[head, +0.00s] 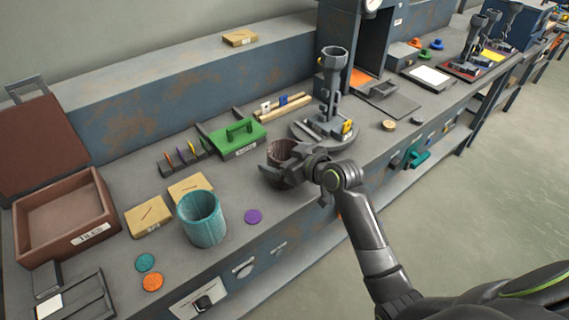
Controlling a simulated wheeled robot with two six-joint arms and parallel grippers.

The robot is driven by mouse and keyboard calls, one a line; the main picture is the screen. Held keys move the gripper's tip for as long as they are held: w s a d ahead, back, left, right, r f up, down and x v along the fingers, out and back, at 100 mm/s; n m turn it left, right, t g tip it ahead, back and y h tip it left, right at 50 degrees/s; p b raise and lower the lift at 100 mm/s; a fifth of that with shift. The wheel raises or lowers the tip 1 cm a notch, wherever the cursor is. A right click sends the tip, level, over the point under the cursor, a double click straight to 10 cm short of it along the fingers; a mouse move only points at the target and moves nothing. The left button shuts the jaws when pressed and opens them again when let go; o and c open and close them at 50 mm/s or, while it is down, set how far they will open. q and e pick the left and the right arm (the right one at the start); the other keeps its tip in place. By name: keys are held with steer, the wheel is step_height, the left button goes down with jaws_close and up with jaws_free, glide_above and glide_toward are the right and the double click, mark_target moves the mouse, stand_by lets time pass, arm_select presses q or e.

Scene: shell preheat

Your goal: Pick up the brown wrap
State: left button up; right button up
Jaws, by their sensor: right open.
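The brown wrap (281,149) is a short, open-topped brown cylinder standing on the grey bench near its front edge. My right gripper (282,168) reaches in from the right and is open. Its jaws are at the wrap, in front of it and hiding its lower part. I cannot tell whether the jaws touch it. My left gripper is not in view.
A teal cylinder (202,219) stands to the left, beside a purple disc (253,216). A grey round stand (331,95) rises close behind the wrap. A green block with a handle (236,139) lies behind left. A brown tile tray (62,222) is at far left.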

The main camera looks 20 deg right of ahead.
steer(key=shift+c, duration=0.3)
steer(key=c, duration=0.9)
